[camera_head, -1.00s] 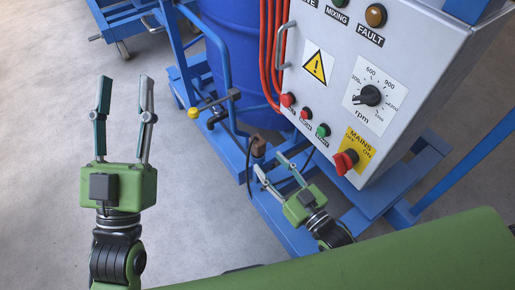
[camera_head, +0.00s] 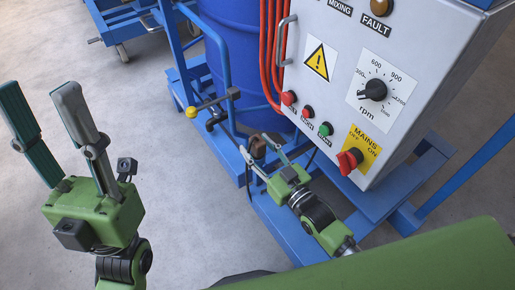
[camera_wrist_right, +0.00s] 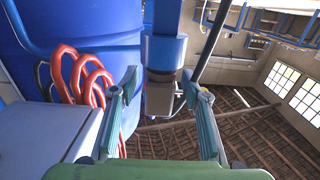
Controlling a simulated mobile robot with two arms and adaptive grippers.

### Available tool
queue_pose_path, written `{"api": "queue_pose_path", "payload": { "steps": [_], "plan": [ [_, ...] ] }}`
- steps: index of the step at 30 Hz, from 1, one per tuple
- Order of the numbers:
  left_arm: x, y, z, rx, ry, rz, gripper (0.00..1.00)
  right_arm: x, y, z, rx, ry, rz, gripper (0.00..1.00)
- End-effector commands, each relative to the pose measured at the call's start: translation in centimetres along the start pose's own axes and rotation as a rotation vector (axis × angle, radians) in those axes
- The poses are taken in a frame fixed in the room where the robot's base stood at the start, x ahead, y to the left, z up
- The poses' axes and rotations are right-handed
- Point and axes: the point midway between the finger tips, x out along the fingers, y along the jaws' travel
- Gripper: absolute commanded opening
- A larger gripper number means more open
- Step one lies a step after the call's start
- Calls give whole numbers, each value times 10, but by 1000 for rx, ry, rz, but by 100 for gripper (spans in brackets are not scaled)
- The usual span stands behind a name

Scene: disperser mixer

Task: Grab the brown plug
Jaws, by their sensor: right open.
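The brown plug (camera_head: 258,148) shows in the head view at the lower front of the blue frame, beside the blue drum. My right gripper (camera_head: 257,158) is open there, with its fingers reaching to either side of the plug. The fingers partly hide the plug, and I cannot tell whether they touch it. In the right wrist view the open fingers (camera_wrist_right: 160,82) stand apart, with a greyish part (camera_wrist_right: 160,99) seen between them; I cannot tell if it is the plug. My left gripper (camera_head: 40,92) is open and empty above the floor at the left.
The grey control box (camera_head: 375,60) with knobs and a red mains switch (camera_head: 350,160) stands above and right of my right gripper. Red hoses (camera_head: 268,50) run beside the blue drum (camera_head: 228,60).

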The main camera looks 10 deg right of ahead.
Motion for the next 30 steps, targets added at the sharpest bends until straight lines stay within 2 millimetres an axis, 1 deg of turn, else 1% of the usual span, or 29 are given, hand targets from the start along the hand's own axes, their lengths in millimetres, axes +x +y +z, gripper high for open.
{"api": "queue_pose_path", "payload": {
  "steps": [3, 8, 9, 11, 12, 14, 26, 28, 30],
  "plan": [
    [0, 0, -4, -1, 20, 0, 40, 2, 0, 0, 0, 0, 0, 43],
    [0, 0, -4, -1, 19, 0, 40, 2, 0, 0, 0, 0, 0, 43],
    [0, 0, -4, -1, 19, 0, 40, 2, 0, 0, 0, 0, 0, 40],
    [0, 0, -4, -1, 19, 0, 40, 2, 0, 0, 0, 0, 0, 25],
    [0, 0, -4, -1, 18, 0, 40, 2, 0, 0, 0, 0, 0, 14],
    [0, 0, -4, -1, 18, 0, 40, 2, 0, 0, 0, 0, 0, 0],
    [0, 0, -3, -1, 12, 0, 40, 2, 0, -3, 0, 2, 0, 0],
    [2, 0, 0, -1, -1, 0, 40, 2, 0, -5, 0, 2, 0, 0],
    [2, -1, 9, 3, -42, -1, 40, 2, 0, -8, 0, 3, 0, 0]
  ]
}}
